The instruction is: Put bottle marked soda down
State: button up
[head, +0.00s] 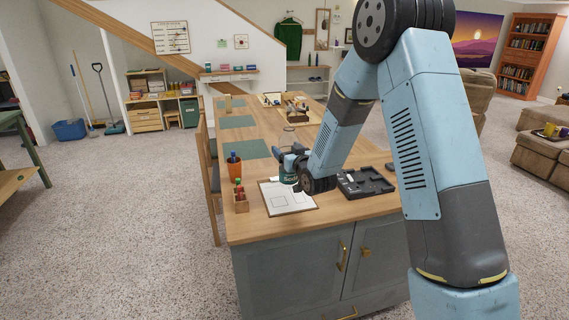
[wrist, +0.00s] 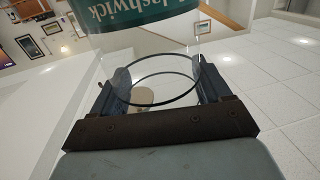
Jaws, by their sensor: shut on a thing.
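A clear bottle with a dark teal label (head: 288,178) is at my gripper (head: 293,160) over the wooden counter, near the clipboard. It looks roughly upright. I cannot tell whether its base touches the counter. In the wrist view the clear bottle (wrist: 150,62) stands between the two fingers of my gripper (wrist: 160,88), which are shut on it from both sides. The word soda is not clearly readable. My arm hides part of the counter behind the bottle.
A clipboard with white paper (head: 287,197) lies at the counter's front. Left of it are a small wooden rack (head: 241,203) and an orange cup (head: 234,168). An open black case (head: 365,182) lies to the right. Green mats (head: 246,149) lie along the left side.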

notch_tip(320, 180, down, 6)
jog(key=w, duration=0.2)
jog(key=shift+w+a, duration=0.15)
jog(key=shift+a, duration=0.25)
jog(key=shift+f, duration=0.1)
jog(key=o, duration=1)
jog(key=v, duration=1.2)
